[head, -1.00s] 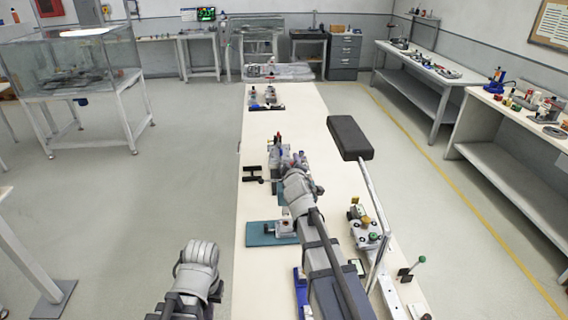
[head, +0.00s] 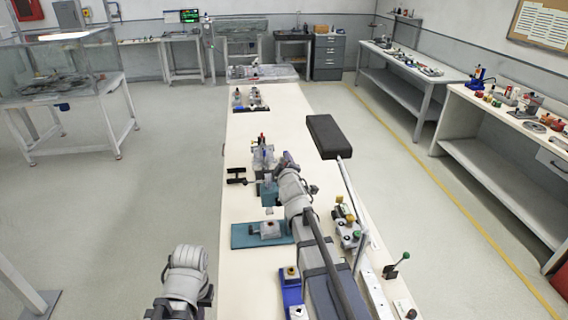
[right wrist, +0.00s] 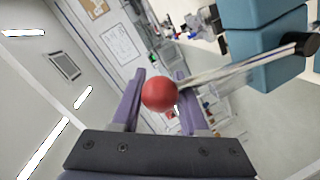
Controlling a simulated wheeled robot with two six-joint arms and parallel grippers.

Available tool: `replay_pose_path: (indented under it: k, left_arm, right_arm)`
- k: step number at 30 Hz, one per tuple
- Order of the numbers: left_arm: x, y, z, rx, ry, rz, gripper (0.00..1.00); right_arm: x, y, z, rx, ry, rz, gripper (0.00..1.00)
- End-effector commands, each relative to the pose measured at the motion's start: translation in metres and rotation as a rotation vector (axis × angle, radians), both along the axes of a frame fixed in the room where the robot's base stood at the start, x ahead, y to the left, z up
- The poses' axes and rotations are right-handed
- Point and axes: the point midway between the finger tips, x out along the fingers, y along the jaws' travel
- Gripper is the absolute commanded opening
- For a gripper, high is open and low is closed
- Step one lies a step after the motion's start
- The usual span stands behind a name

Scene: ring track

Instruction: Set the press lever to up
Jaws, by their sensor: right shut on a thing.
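The press stands on the bench with a teal base (head: 240,235) and a teal upper block (head: 268,192), left of my right wrist in the head view. In the right wrist view, its teal block (right wrist: 262,48) is at upper right. The metal lever (right wrist: 225,73) runs from a dark pivot there to a red ball knob (right wrist: 158,94). My right gripper (right wrist: 160,86) is shut on this knob, with a purple finger on each side. The knob is hidden in the head view, and I cannot tell the lever's exact angle. Only my left arm shows, not its gripper.
A black T-shaped handle (head: 236,175) juts out at the bench's left edge. A green-knobbed lever (head: 397,264) and a blue fixture (head: 291,290) are nearer. The floor on the left is open.

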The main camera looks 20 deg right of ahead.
Motion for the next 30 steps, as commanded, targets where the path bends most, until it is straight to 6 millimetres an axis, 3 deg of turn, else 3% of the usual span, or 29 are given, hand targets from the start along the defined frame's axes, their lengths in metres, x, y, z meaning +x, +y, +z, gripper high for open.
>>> replay_pose_path:
  k: [2,3,9,22,30]
  left_arm:
    - [0.0,0.0,-0.002,0.0,0.0,0.0,0.0]
    - [0.0,0.0,-0.002,0.0,0.0,0.0,0.0]
    - [0.0,0.0,-0.002,0.0,0.0,0.0,0.0]
    - [0.0,0.0,0.0,0.0,0.0,0.0,0.0]
    - [0.0,0.0,0.009,0.0,0.0,0.0,0.0]
  right_arm:
    - [-0.006,-0.006,-0.007,-0.001,0.024,-0.018,0.0]
    - [-0.007,-0.006,-0.007,-0.001,0.024,-0.018,0.47]
    - [-0.006,-0.007,-0.007,-0.002,0.024,-0.02,0.69]
    - [-0.009,-0.007,-0.005,-0.002,0.024,-0.02,0.71]
    - [-0.042,0.004,0.005,-0.004,0.021,-0.017,0.71]
